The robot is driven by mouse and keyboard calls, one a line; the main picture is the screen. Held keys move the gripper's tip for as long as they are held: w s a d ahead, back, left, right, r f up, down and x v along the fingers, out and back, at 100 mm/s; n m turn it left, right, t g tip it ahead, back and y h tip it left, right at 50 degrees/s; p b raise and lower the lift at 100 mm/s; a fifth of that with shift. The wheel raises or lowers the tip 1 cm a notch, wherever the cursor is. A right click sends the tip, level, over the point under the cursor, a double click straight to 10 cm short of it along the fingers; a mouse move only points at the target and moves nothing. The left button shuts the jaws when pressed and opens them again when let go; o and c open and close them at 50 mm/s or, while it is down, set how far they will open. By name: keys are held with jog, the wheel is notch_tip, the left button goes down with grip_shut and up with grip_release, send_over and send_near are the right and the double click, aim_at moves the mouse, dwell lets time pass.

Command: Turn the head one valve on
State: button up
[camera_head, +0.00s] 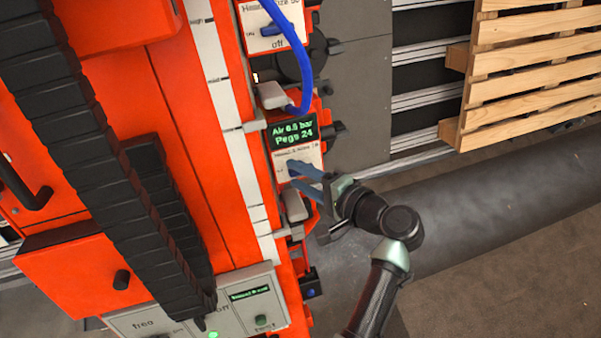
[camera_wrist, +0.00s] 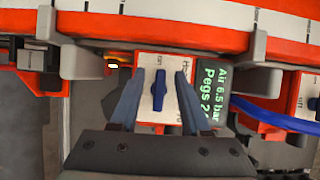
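The head one valve is a small blue knob (camera_wrist: 159,90) on a white plate (camera_wrist: 165,68), seen close up in the wrist view. Its long axis runs up and down in that picture. My gripper (camera_wrist: 160,76) is open, with one blue-grey finger on each side of the knob and a visible gap on both sides. In the head view, my gripper (camera_head: 304,178) reaches in from the right to the white plate (camera_head: 297,158) below the green-text display. The knob is mostly hidden there by the fingers.
The display (camera_head: 293,132) reads Air 6.5 bar and Pegs 24. Above it is another white plate (camera_head: 272,22) marked off, with a blue hose (camera_head: 318,60) looping down beside it. Grey clamps (camera_head: 272,95) stick out nearby. A wooden pallet (camera_head: 530,60) stands at right.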

dwell(0.3)
jog(key=b+v, duration=0.1)
jog(key=v, duration=1.2)
jog(key=shift+b, duration=0.4)
jog(key=w+r+n+t+h, duration=0.4)
jog(key=w+r+h, duration=0.1)
jog(key=w+r, duration=0.8)
notch_tip(320, 180, up, 13)
jog(key=w+a+n+t+h, duration=0.2)
jog(key=t, duration=0.2)
jog(key=s+a+r+n+t+h, duration=0.1)
jog(key=s+r+t, duration=0.4)
jog(key=r, duration=0.8)
jog(key=s+a+r+n+t+h, duration=0.1)
jog(key=s+a+r+n+t, duration=0.2)
jog(key=r, duration=1.1)
jog(key=s+a+t, duration=0.2)
jog(key=s, duration=0.3)
jog(key=shift+a+r+n+t+h, duration=0.25)
jog(key=shift+a+n+t+h, duration=0.05)
jog(key=shift+n+t+h, duration=0.1)
